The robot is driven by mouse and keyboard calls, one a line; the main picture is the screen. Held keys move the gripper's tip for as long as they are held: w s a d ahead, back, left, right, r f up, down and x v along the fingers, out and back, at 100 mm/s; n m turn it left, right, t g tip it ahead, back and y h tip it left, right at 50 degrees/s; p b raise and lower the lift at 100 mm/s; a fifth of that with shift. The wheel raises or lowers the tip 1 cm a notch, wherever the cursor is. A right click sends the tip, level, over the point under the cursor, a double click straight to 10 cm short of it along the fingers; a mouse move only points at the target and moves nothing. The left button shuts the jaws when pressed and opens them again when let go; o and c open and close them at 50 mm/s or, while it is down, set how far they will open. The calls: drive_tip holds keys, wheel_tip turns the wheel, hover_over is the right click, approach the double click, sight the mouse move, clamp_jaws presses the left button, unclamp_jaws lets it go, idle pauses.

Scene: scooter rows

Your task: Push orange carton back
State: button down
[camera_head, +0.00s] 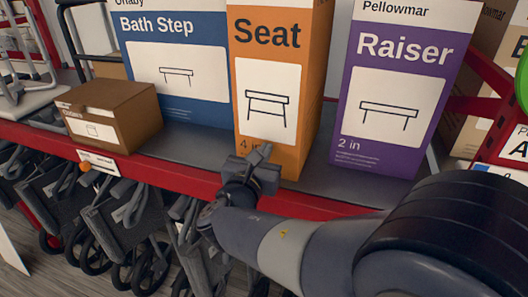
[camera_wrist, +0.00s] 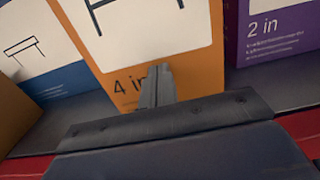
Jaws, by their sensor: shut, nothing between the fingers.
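The orange carton (camera_head: 310,95), marked "Seat" and "4 in", stands upright on the grey shelf near its red front edge. It stands between a blue carton and a purple carton. My gripper (camera_head: 262,155) is shut and empty, low in front of the orange carton's front face. In the wrist view the closed fingers (camera_wrist: 158,80) overlap the lower part of the orange carton (camera_wrist: 195,75), hiding part of the "4 in" print. I cannot tell whether the fingertips touch the face.
The blue "Bath Step" carton (camera_head: 205,85) stands left, set farther back. The purple "Raiser" carton (camera_head: 395,130) stands right. A small brown box (camera_head: 125,125) sits at far left. Folded walkers or scooters (camera_head: 95,235) hang below the red shelf edge (camera_head: 180,180). Bare shelf (camera_head: 190,150) shows left of the orange carton.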

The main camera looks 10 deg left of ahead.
drive_tip(key=shift+w, duration=0.1)
drive_tip(key=w, duration=0.7)
drive_tip(key=w+d+b, duration=0.1)
drive_tip(key=w, duration=1.3)
drive_tip(key=shift+w+d+b, duration=0.3)
drive_tip(key=shift+w+d, duration=0.1)
drive_tip(key=shift+s, duration=0.1)
